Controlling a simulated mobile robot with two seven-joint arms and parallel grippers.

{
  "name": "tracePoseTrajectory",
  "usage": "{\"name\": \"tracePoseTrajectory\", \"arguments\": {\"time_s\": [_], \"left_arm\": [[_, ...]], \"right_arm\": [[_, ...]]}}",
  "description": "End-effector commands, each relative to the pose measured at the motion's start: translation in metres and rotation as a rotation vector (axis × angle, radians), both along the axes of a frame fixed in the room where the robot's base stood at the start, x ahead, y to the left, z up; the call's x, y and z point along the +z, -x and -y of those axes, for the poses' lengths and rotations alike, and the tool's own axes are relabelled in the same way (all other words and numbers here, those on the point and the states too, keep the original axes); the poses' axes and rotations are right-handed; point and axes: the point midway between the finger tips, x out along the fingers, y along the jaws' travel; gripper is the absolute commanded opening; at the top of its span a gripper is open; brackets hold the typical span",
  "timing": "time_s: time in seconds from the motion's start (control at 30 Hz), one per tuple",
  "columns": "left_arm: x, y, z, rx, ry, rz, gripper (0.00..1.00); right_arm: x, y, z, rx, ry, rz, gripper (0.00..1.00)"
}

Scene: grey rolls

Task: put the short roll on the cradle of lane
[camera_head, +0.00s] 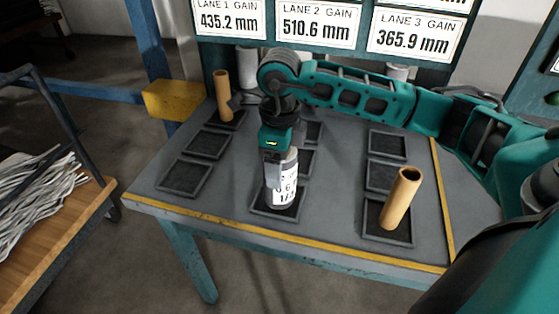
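A short pale grey roll (283,188) with black print on its label stands nearly upright at the front tray of the middle column. This front middle tray (259,208) is a dark square cradle with a raised rim. I cannot tell whether the roll's bottom touches it. My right gripper (274,157) reaches in from the right, points down and appears shut on the top of the roll. My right arm hides part of the middle column. My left gripper is not in view.
Brown tubes stand in the back left tray (222,95) and the front right tray (402,198). Other trays, such as the left front one (185,178), are empty. Signs give lane gains (315,25). A yellow box (173,99) is at the table's left edge.

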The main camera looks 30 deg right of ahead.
Motion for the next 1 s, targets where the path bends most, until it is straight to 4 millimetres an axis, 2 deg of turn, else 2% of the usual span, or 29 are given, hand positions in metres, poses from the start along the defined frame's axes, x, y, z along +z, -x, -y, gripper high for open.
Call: {"name": "tracePoseTrajectory", "arguments": {"time_s": [0.03,0.07,0.3,0.53,0.67,0.77,1.0], "left_arm": [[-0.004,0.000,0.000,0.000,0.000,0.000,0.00],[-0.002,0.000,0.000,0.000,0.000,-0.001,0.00],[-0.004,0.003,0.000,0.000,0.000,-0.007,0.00],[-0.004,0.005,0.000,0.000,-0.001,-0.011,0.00],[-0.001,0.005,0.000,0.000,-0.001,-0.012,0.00],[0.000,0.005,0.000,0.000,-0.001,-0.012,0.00],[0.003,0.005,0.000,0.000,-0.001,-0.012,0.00]], "right_arm": [[-0.003,0.000,0.000,0.000,-0.001,0.001,0.31],[-0.002,0.000,0.000,0.000,0.000,0.000,0.75],[-0.001,0.000,0.000,0.000,0.000,0.000,0.98],[-0.001,0.000,0.000,0.000,0.000,0.000,0.98],[0.007,0.000,0.000,0.000,0.000,0.001,0.98],[0.023,-0.001,0.000,0.000,0.000,0.004,0.98],[0.076,-0.001,0.000,0.001,0.000,0.005,0.98]]}}
